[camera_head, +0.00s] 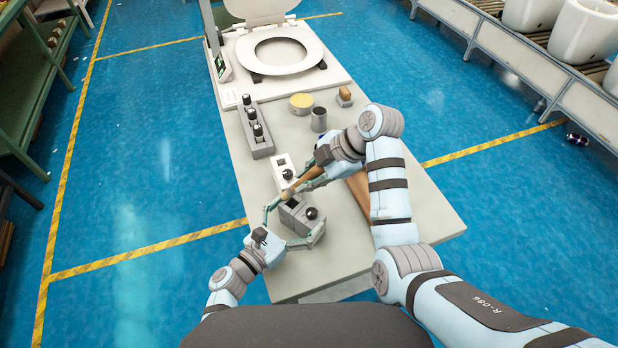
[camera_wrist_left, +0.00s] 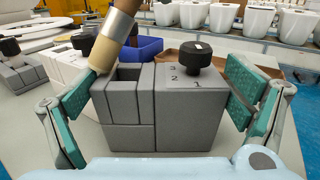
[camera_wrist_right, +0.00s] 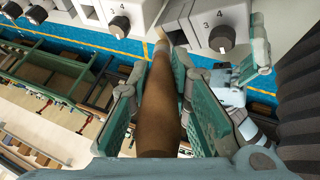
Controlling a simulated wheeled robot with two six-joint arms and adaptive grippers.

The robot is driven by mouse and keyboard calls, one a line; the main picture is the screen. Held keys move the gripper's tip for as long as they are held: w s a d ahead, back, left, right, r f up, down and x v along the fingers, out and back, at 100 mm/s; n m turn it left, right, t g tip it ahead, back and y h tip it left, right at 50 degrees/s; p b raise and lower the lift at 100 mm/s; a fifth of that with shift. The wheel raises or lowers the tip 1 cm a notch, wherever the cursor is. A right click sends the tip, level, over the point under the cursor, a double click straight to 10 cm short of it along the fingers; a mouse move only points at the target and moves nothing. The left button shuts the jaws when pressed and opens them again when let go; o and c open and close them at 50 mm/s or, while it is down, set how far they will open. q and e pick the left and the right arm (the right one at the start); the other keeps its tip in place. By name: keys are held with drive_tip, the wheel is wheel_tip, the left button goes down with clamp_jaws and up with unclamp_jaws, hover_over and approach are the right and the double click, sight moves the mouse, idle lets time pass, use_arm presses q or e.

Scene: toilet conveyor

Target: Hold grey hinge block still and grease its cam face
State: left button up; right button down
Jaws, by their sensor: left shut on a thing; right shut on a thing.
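The grey hinge block (camera_head: 294,213) stands upright on the bench, with a black knob and numbers on its top. It also shows large in the left wrist view (camera_wrist_left: 190,120), with an open slot on its left part. My left gripper (camera_wrist_left: 160,108) is shut on it, a green pad at each side. My right gripper (camera_wrist_right: 158,100) is shut on the brown handle of a brush (camera_wrist_right: 158,115). The brush's metal ferrule and pale tip (camera_wrist_left: 104,52) lean over the slot's left edge and appear to touch it. The cam face cannot be made out, and no grease is discernible.
Near the hinge block are a white knobbed block (camera_head: 283,164), a grey rack (camera_head: 259,147) of black-knobbed parts, a yellow-topped tin (camera_head: 301,100) and a grey cup (camera_head: 319,124). A toilet seat (camera_head: 307,62) lies at the bench's far end. The near bench surface is clear.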

drive_tip(key=shift+s+a+r, duration=0.1)
drive_tip(key=shift+s+r, duration=0.05)
drive_tip(key=shift+s, duration=0.1)
drive_tip(key=shift+w, duration=0.1)
drive_tip(key=shift+w, duration=0.2)
drive_tip(key=shift+s, duration=0.35)
idle(1.0)
drive_tip(key=shift+d+r, duration=0.35)
drive_tip(key=shift+r, duration=0.25)
drive_tip(key=shift+f, duration=0.85)
idle(0.4)
drive_tip(key=shift+w, duration=0.1)
